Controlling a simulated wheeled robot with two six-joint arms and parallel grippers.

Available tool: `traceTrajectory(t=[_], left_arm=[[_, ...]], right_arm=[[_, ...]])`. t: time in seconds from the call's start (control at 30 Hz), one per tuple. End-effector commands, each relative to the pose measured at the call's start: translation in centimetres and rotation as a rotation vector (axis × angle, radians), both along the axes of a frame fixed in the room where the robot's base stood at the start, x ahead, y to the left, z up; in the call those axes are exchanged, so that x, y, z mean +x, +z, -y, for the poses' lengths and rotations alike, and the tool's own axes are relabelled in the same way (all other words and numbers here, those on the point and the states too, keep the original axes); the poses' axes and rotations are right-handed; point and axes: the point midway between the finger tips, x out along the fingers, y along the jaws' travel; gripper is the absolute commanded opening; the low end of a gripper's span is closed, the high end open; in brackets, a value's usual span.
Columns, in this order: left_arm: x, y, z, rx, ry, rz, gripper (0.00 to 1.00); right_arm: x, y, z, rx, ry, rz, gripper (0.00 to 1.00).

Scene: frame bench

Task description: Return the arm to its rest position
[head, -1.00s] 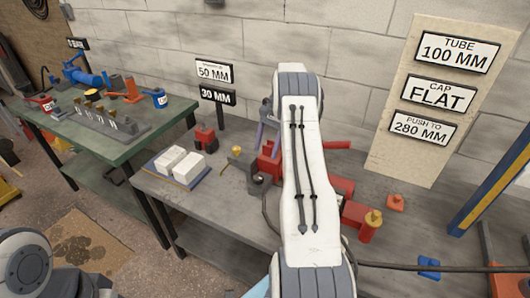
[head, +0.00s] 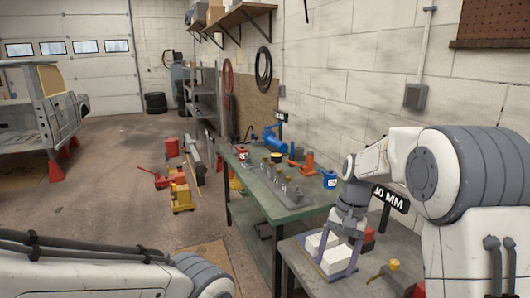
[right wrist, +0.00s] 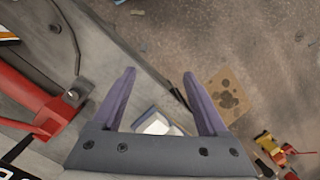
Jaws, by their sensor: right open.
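My right arm comes in from the right in the head view, with my right gripper (head: 331,258) pointing down over the grey bench (head: 294,263). Its two purple fingers stand apart with nothing between them. In the right wrist view the right gripper (right wrist: 159,75) is also open and empty. White blocks (head: 326,252) on a blue-edged pad lie behind the fingers in the head view; a white block (right wrist: 155,125) shows past them in the wrist view. I cannot tell the height of the fingers above the blocks. My left gripper is out of view; only part of that arm shows.
A green bench (head: 266,215) with blue, orange and metal tools stands beyond. A yellow-and-red machine (head: 181,197) is on the floor. The concrete floor (head: 110,205) at left is mostly open.

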Motion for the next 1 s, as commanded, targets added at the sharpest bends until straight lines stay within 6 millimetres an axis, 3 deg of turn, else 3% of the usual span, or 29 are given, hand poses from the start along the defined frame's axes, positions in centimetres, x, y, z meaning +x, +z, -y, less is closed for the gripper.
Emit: traceTrajectory(t=[0.03,0.1,0.2,0.3,0.43,0.6,1.0], left_arm=[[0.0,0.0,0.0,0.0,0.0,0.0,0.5],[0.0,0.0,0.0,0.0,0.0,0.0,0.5],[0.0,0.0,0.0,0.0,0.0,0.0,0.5],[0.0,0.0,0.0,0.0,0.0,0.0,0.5],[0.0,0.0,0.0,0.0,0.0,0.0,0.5],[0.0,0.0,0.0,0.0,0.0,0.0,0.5],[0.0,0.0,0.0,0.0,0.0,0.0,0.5]], right_arm=[[-2.7,1.1,-3.6,-0.007,0.129,0.029,0.76],[-6.3,1.9,-7.1,-0.013,0.293,0.069,0.76],[-12.3,2.3,-10.7,-0.016,0.524,0.123,0.76],[-17.9,2.0,-12.5,-0.014,0.736,0.173,0.76],[-23.2,1.2,-12.9,-0.006,0.943,0.223,0.76],[-26.3,0.3,-12.7,0.0,1.07,0.255,0.76],[-26.6,0.1,-12.6,0.001,1.083,0.254,0.76]])
